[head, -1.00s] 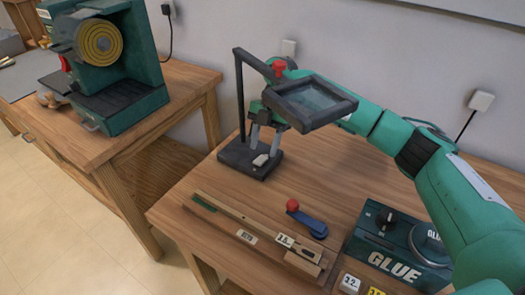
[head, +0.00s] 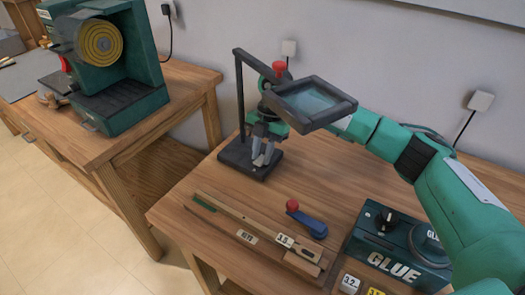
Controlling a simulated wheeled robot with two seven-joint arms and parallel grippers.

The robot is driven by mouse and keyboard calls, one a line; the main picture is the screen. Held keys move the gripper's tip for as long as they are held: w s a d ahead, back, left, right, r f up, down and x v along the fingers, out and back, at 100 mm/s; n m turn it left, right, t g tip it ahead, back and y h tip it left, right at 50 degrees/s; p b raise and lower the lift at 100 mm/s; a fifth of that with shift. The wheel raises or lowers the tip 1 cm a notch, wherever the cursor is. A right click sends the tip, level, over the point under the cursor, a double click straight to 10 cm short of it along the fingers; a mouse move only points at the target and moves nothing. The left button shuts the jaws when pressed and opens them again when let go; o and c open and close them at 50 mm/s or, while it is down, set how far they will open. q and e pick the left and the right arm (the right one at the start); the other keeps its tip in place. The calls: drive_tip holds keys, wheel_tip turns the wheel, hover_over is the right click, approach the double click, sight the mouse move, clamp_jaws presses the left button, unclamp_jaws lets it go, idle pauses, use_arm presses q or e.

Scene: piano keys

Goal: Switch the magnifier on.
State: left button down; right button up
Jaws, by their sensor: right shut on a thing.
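The magnifier has a black base (head: 235,153), a black post and arm, a red knob (head: 279,68) and a framed square lens (head: 312,100). My right gripper (head: 262,161) reaches in from the right behind the lens and points down at the base. Its grey fingers are shut on the small pale switch on top of the base. The fingers hide most of the switch, so its position cannot be told. My left gripper is not in view.
A green GLUE box (head: 395,262) stands at the right of the wooden table (head: 180,210). A blue lever with a red knob (head: 307,221) and a long wooden key piece (head: 245,222) lie in front of the magnifier. A green machine (head: 120,70) stands on the left bench.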

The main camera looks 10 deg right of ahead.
drive_tip(key=shift+s+a+r+t+h, duration=0.1)
drive_tip(key=shift+a+r+t+h, duration=0.1)
drive_tip(key=shift+t+h, duration=0.2)
drive_tip(key=shift+s+t+h, duration=0.1)
drive_tip(key=shift+t+h, duration=0.2)
drive_tip(key=shift+a+f+t+h, duration=0.1)
drive_tip(key=shift+f+t+h, duration=0.05)
drive_tip(key=shift+t+h, duration=0.15)
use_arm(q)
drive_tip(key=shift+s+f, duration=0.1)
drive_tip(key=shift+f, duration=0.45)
use_arm(e)
drive_tip(key=shift+s+t+h, duration=0.1)
drive_tip(key=shift+t+h, duration=0.2)
drive_tip(key=o, duration=1)
